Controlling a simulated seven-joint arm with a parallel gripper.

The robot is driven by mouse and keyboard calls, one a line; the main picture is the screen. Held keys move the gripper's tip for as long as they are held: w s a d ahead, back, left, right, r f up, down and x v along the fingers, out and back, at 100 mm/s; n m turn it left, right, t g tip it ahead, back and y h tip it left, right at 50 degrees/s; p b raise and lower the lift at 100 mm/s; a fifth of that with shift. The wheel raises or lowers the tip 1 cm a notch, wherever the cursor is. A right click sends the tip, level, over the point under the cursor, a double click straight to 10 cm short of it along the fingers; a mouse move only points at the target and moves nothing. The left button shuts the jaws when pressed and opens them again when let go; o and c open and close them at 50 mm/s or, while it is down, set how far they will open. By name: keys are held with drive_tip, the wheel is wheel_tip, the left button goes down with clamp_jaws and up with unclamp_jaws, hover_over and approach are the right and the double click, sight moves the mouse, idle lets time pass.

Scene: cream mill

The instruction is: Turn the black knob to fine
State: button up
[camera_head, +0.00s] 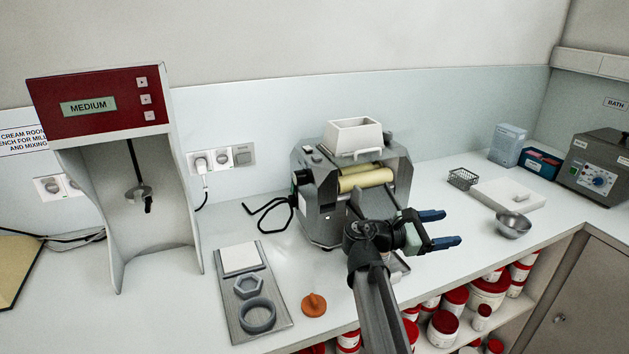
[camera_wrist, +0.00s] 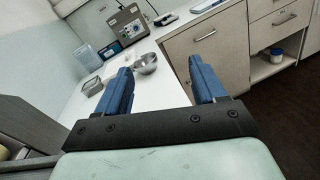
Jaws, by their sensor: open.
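The mill (camera_head: 326,205) stands mid-bench, with pale yellow rollers (camera_head: 365,179) and a white hopper (camera_head: 354,135) on top. A small dark part on its left side (camera_head: 301,177) looks like the black knob; its setting is too small to read. My gripper (camera_head: 440,229) is to the right of the mill's front, pointing right, away from that side. Its blue fingers are spread and empty. They also show open in the wrist view (camera_wrist: 160,68), with nothing between them. My arm hides part of the mill's front.
A stirrer stand (camera_head: 98,102) at left has a display reading MEDIUM. An orange cone-shaped piece (camera_head: 314,305) and a grey tray (camera_head: 233,315) with ring shapes lie in front of the mill. A metal bowl (camera_head: 513,225), wire basket (camera_head: 462,179) and bath unit (camera_head: 598,172) stand at right.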

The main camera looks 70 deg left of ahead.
drive_tip(key=s+a+r+n+t+y, duration=0.1)
drive_tip(key=s+a+r+n+t, duration=0.1)
drive_tip(key=s+a+r, duration=0.75)
wheel_tip(320, 180, up, 2)
drive_tip(key=y, duration=0.2)
hover_over(295, 179)
drive_tip(key=d, duration=0.7)
drive_tip(key=s+a+f+g, duration=0.1)
drive_tip(key=s+a+f, duration=0.6)
drive_tip(key=s, duration=0.2)
drive_tip(key=shift+m, duration=0.3)
drive_tip(key=shift+w+a+r, duration=0.1)
drive_tip(key=shift+w+a, duration=0.05)
drive_tip(key=shift+w, duration=3.75)
drive_tip(key=c, duration=1.1)
drive_tip(key=shift+o, duration=0.2)
